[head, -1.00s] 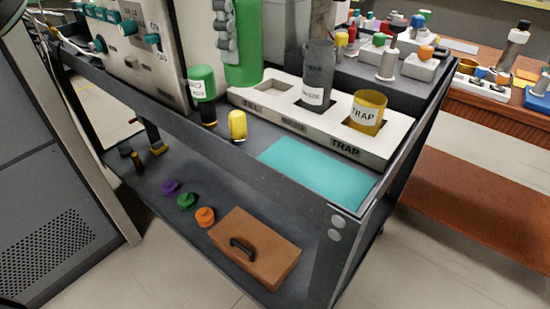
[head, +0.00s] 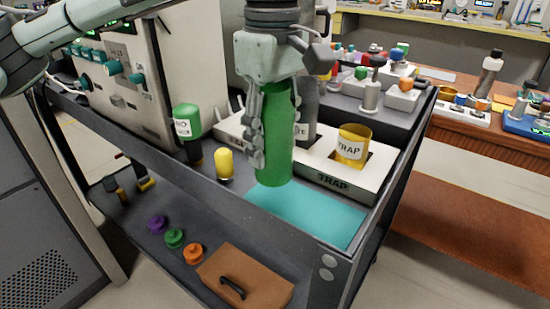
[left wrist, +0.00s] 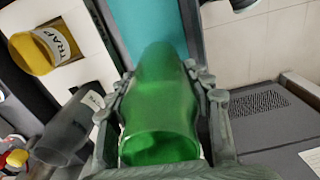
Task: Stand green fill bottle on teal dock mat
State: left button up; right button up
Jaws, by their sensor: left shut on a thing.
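The green fill bottle (head: 277,145) hangs upright in my left gripper (head: 258,125), which is shut around it. In the head view its bottom overlaps the far left part of the teal dock mat (head: 320,212); I cannot tell whether it touches the mat. The left wrist view shows the green bottle (left wrist: 160,115) between both fingers of the left gripper (left wrist: 160,85), with the teal mat (left wrist: 152,22) beyond its far end. My right gripper is not in view.
A white rack (head: 335,180) behind the mat holds a yellow TRAP cup (head: 354,146) and a grey bottle (head: 306,112). A yellow-capped vial (head: 224,163) and a green-capped bottle (head: 187,122) stand left. A brown case (head: 245,278) lies on the lower shelf.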

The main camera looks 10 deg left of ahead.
aim_at(275, 87)
pick_arm(q)
jog(key=shift+w+d+f, duration=0.15)
jog(key=shift+f, duration=2)
jog(key=shift+f, duration=0.1)
jog(key=o, duration=1.4)
notch_tip(275, 87, up, 12)
jog(key=shift+r, duration=0.15)
